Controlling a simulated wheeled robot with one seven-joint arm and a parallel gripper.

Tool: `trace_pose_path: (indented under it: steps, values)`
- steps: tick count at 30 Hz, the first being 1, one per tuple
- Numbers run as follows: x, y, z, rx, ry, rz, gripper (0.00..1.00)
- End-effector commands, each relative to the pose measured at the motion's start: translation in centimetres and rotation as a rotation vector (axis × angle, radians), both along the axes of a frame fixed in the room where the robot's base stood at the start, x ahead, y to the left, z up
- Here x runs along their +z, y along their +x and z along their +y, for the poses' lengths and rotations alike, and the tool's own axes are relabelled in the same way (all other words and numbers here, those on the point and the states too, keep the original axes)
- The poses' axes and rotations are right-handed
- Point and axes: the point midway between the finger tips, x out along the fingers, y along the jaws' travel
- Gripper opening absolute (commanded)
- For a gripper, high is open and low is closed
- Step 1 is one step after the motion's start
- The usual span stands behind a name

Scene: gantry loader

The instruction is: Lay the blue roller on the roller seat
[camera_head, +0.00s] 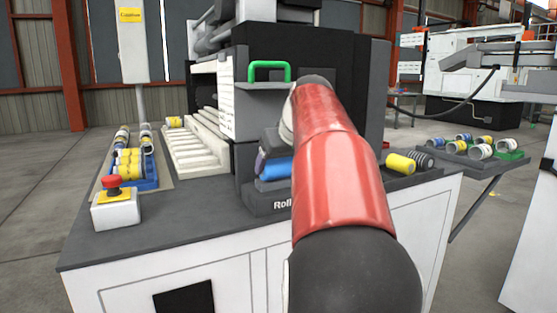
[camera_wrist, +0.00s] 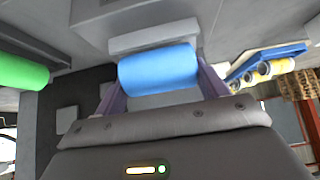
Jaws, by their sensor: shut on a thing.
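The blue roller (camera_head: 277,168) lies sideways between the purple fingers of my gripper (camera_wrist: 160,80). In the wrist view the blue roller (camera_wrist: 158,68) spans the gap between both fingers, which are shut on it. In the head view the roller is at the dark roller seat (camera_head: 262,199), whose label is partly hidden by my red arm. In the wrist view a pale grey block (camera_wrist: 140,42) shows close beyond the roller. I cannot tell whether the roller touches the seat. My arm hides the roller's right end in the head view.
A green handle (camera_head: 269,65) sticks out above the seat. A red stop button (camera_head: 111,182) on a yellow-topped box stands front left. A blue tray (camera_head: 149,182) holds several yellow rollers. A yellow roller (camera_head: 400,164) and a dark ribbed one (camera_head: 422,161) lie to the right.

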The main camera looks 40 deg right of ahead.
Motion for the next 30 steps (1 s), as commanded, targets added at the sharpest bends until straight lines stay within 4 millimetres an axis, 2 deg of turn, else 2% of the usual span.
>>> trace_pose_path:
  steps: [3,4,9,20,30]
  values:
    - [0.1,0.0,0.0,-0.001,-0.001,-0.001,0.46]
    - [0.1,0.0,0.0,-0.001,-0.001,-0.001,0.75]
    - [0.0,0.0,0.0,-0.001,-0.001,-0.001,0.97]
    - [0.5,-0.4,0.1,-0.001,-0.002,-0.001,0.98]
    - [4.8,-3.7,0.9,-0.002,-0.003,-0.002,0.98]
